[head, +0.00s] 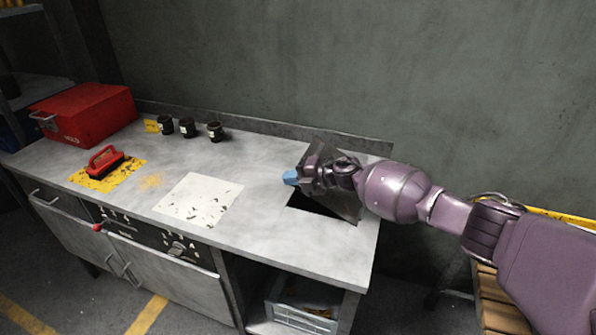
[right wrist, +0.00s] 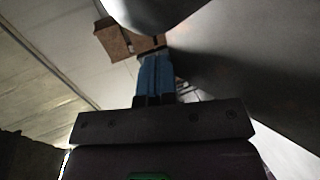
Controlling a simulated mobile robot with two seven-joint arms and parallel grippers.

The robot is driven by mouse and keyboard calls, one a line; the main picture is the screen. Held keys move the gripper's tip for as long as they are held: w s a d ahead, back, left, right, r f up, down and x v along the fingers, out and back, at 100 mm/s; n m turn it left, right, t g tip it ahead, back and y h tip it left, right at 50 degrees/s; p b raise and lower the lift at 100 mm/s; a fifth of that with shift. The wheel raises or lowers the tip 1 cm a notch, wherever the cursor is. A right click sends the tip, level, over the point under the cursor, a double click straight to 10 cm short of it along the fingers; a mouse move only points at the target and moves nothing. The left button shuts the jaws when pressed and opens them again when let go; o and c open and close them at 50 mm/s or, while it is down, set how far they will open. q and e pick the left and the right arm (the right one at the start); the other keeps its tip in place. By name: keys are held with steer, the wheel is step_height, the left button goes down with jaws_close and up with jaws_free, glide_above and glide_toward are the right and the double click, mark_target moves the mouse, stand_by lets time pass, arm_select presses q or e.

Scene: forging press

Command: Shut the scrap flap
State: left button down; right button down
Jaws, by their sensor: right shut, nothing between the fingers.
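The scrap flap (head: 347,205) is a dark metal panel at the right end of the steel bench top. It stands raised and tilted over a black square opening (head: 308,204). My right gripper (head: 291,178) is in front of the flap, above the opening's far left side, and hides much of the panel. Its blue fingers are shut together with nothing between them; they also show in the right wrist view (right wrist: 155,76). I cannot tell whether the gripper or wrist touches the flap. My left gripper is not in view.
A white speckled sheet (head: 198,199) lies left of the opening. Farther left are a red-handled tool (head: 104,162) on a yellow mat, several black cups and a red box (head: 85,113). A grey crate (head: 302,303) sits under the bench. A wall stands behind.

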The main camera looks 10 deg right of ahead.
steer(key=f, duration=0.1)
steer(key=a+f+g+h, duration=0.1)
steer(key=f, duration=0.1)
steer(key=w+f+h, duration=0.1)
steer(key=f, duration=0.1)
steer(key=shift+a+b, duration=0.4)
steer(key=shift+w+a+f+b, duration=0.1)
steer(key=shift+a+f+b, duration=0.05)
steer(key=shift+f, duration=0.35)
steer(key=shift+w+a+f+b, duration=0.1)
steer(key=shift+f+b, duration=0.05)
steer(key=shift+f, duration=0.35)
